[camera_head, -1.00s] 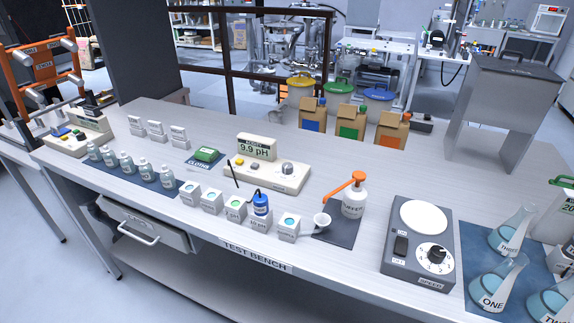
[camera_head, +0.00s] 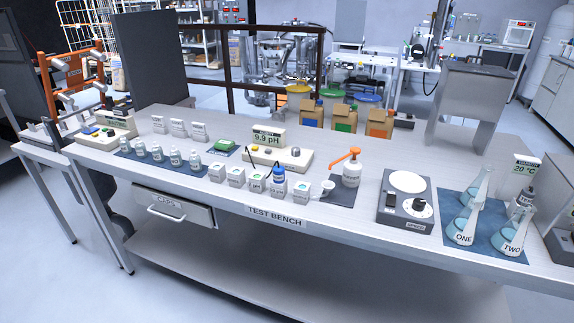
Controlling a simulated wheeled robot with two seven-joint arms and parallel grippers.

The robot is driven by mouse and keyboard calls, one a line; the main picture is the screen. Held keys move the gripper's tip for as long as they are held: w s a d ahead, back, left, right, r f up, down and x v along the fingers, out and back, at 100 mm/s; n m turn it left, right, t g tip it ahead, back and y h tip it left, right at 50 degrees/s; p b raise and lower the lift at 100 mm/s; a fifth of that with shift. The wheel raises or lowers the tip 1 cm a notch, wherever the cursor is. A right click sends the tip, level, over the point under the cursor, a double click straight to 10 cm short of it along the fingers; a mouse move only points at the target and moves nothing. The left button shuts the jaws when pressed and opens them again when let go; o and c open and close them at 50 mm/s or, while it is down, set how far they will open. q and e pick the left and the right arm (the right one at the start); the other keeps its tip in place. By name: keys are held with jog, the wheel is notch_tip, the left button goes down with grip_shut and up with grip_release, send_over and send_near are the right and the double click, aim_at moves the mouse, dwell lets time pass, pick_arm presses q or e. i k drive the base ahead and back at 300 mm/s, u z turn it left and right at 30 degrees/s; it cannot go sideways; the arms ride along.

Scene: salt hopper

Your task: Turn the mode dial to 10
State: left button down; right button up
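No dial labelled "mode" can be read. A pH meter (camera_head: 262,157) stands mid-bench with a display reading 9.9 pH and a grey knob (camera_head: 295,152) at its right end; I cannot read marks around this knob. A dark stirrer (camera_head: 393,221) with a round white plate stands to the right. Its black dial (camera_head: 417,205) sits on a white numbered face above a label that seems to read SPEED; the numbers are too small to read now. Neither of my grippers is in view.
Cardboard boxes (camera_head: 345,117) and a metal hopper (camera_head: 470,105) stand behind. Another device (camera_head: 115,124) is at left.

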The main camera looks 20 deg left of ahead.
aim_at(295, 151)
jog(key=z, duration=0.3)
jog(key=k, duration=0.3)
jog(key=u, duration=1.4)
jog(key=i, duration=0.85)
jog(key=u, duration=0.2)
